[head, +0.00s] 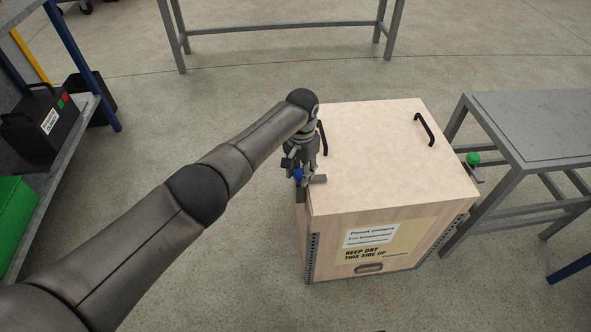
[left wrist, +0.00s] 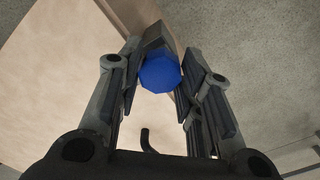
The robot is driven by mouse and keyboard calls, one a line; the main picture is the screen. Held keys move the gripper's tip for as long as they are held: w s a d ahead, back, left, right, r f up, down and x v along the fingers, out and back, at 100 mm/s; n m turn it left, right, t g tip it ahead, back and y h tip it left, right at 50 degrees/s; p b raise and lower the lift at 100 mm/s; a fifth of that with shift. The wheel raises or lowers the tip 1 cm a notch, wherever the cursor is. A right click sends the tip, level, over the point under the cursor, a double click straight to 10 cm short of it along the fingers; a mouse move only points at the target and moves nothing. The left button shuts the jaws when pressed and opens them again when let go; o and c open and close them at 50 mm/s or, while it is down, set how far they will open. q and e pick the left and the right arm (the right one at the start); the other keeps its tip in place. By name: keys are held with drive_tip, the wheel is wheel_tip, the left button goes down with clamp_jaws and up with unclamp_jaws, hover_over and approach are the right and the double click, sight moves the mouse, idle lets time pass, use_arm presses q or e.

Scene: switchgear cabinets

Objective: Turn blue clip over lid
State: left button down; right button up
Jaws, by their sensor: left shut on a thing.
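The blue clip (left wrist: 161,73) has a round, faceted blue knob and a dark grey piece behind it, seen in the left wrist view at the edge of the lid. In the head view a little of its blue (head: 298,175) shows between my fingers. My left gripper (head: 301,179) is at the left edge of the crate, and it is shut on the clip, with one finger on each side (left wrist: 158,82). The pale wooden lid (head: 375,150) lies flat on the crate (head: 330,250). The clip's grip on the lid edge is partly hidden. My right gripper is not in view.
Two black handles stand on the lid, one at the right (head: 424,130). A grey table (head: 535,115) stands close to the right, with a green knob (head: 473,158) beside the crate. A shelf with a green bin (head: 15,215) is at the left. Bare floor lies in front.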

sight(301, 173)
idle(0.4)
use_arm(q)
drive_tip(key=c, duration=1)
unclamp_jaws()
drive_tip(key=shift+o, duration=0.2)
wheel_tip(301, 173, up, 12)
